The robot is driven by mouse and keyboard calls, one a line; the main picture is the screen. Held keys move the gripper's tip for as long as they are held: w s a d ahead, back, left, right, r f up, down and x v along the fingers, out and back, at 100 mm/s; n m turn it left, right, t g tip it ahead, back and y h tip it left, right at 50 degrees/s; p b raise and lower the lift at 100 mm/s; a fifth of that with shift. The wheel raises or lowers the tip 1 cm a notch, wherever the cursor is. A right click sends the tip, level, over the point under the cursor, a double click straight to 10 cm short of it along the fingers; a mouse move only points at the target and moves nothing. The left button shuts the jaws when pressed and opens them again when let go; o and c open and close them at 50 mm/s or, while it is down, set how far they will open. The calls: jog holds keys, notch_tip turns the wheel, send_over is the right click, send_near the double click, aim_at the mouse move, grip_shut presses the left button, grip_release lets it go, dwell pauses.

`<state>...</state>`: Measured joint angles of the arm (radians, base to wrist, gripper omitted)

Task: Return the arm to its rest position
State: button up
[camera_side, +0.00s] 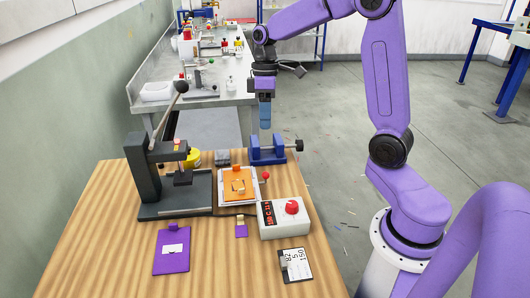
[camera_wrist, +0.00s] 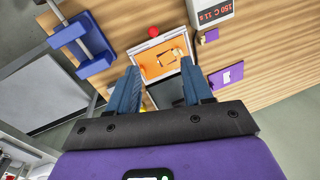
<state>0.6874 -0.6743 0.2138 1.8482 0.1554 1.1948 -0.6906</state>
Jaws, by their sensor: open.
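My purple arm reaches in from the right in the side view. My gripper (camera_side: 265,122) hangs pointing down at the far edge of the wooden table, above the blue vise. In the wrist view, the two blue fingers of my gripper (camera_wrist: 158,88) are spread apart with nothing held between them. The wooden table (camera_side: 200,283) lies below. An orange plate (camera_side: 239,191) sits in a white-edged fixture on the table, and the orange plate also shows beyond the fingers in the wrist view (camera_wrist: 150,68).
A dark lever press (camera_side: 140,170) stands at left. A blue vise (camera_side: 267,152) stands at the far edge. A white control box (camera_side: 272,226) with a red knob, a purple plate (camera_side: 172,262) and a small display card (camera_side: 295,264) are nearer. The front middle of the table is clear.

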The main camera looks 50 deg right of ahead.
jog(key=s+a+n+h, duration=0.1)
jog(key=s+a+n, duration=0.2)
jog(key=s+a, duration=0.85)
jog(key=s+f+n+t, duration=0.1)
jog(key=s+f+n, duration=0.1)
jog(key=s, duration=1.2)
jog(key=shift+f+n, duration=0.3)
jog(key=shift+f, duration=0.2)
dwell(0.9)
